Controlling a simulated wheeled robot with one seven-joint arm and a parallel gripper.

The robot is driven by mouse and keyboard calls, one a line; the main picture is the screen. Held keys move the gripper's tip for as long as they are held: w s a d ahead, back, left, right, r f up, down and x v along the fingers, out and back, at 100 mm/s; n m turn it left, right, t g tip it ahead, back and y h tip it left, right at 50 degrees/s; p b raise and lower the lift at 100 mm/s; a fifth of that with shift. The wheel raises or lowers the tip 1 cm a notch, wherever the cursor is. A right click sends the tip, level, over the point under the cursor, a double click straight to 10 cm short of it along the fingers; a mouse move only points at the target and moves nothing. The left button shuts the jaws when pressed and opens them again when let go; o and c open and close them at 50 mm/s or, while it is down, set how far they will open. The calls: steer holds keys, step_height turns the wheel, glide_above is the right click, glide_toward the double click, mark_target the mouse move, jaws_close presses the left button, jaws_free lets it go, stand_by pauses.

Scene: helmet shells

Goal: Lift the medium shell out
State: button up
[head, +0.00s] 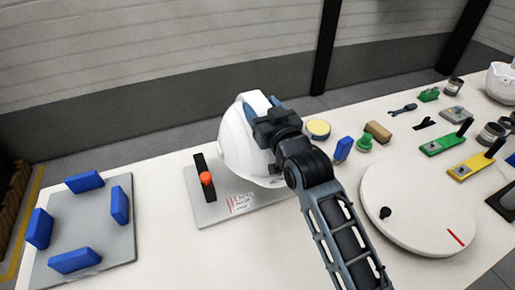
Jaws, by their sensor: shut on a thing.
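A white helmet shell (236,146) stands on or just over a grey plate (212,211) left of the middle of the table. Whether its rim touches the plate I cannot tell. My gripper (268,108) is at the upper right of the shell and is shut on it. The fingertips and the grasped edge are mostly hidden by the gripper body and arm. The plate has a black upright strip with an orange knob (206,178) at its left and a label with red and black print at its front.
Another grey plate (92,240) with several blue blocks lies at the left. A round white turntable (418,208) with a black knob is to the right. Clamps, cans and small parts fill the right side, with another white shell (501,82) at the far right.

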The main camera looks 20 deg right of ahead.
steer(key=shift+r+p, duration=0.3)
steer(key=shift+r, duration=2.25)
